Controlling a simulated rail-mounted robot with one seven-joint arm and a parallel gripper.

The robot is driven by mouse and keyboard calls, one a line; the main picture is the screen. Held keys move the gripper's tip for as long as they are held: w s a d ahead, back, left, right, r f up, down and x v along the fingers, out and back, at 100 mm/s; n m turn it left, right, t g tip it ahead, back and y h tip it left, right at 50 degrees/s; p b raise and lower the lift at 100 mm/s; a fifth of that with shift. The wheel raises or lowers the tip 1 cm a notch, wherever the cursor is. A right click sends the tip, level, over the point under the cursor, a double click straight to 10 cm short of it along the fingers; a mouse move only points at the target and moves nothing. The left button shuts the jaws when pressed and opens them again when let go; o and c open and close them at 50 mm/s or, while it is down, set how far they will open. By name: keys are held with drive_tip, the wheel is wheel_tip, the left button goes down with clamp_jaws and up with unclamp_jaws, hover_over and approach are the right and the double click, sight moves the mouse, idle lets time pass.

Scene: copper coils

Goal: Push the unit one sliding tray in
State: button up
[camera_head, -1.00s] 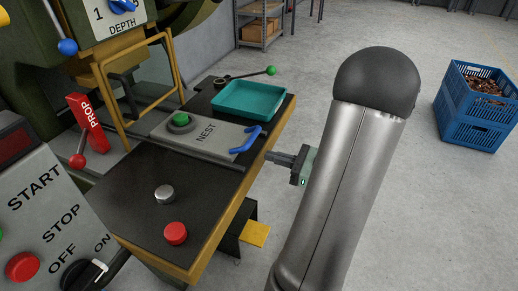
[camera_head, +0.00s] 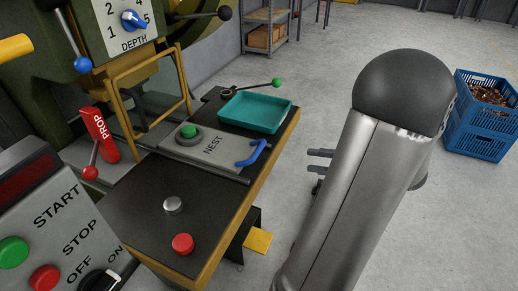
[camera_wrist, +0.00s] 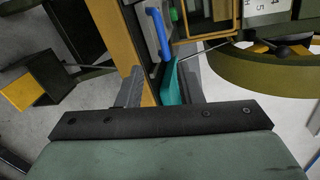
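The sliding tray is a flat grey plate (camera_head: 215,157) marked NEST, lying in the dark bench top in the head view. Its blue handle (camera_head: 253,153) is at the plate's right end, near the bench's yellow edge. The handle also shows at the top of the wrist view (camera_wrist: 158,33). A round dark piece with a green top (camera_head: 189,133) sits on the plate's far part. My gripper (camera_head: 320,160) is to the right of the handle, off the bench edge and apart from it. Its two fingers are spread with nothing between them; the wrist view shows them apart too (camera_wrist: 162,88).
A teal bin (camera_head: 255,112) stands on the bench behind the plate. A green-knobbed lever (camera_head: 277,83) is beyond it. A red button (camera_head: 182,243) and a control panel (camera_head: 55,235) are nearer. Blue crates (camera_head: 485,115) stand on the floor at right.

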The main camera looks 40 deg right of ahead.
drive_tip(key=n, duration=0.2)
drive_tip(key=b, duration=0.2)
approach(257, 150)
drive_tip(key=x, duration=1)
drive_tip(key=shift+f, duration=0.4)
clamp_jaws()
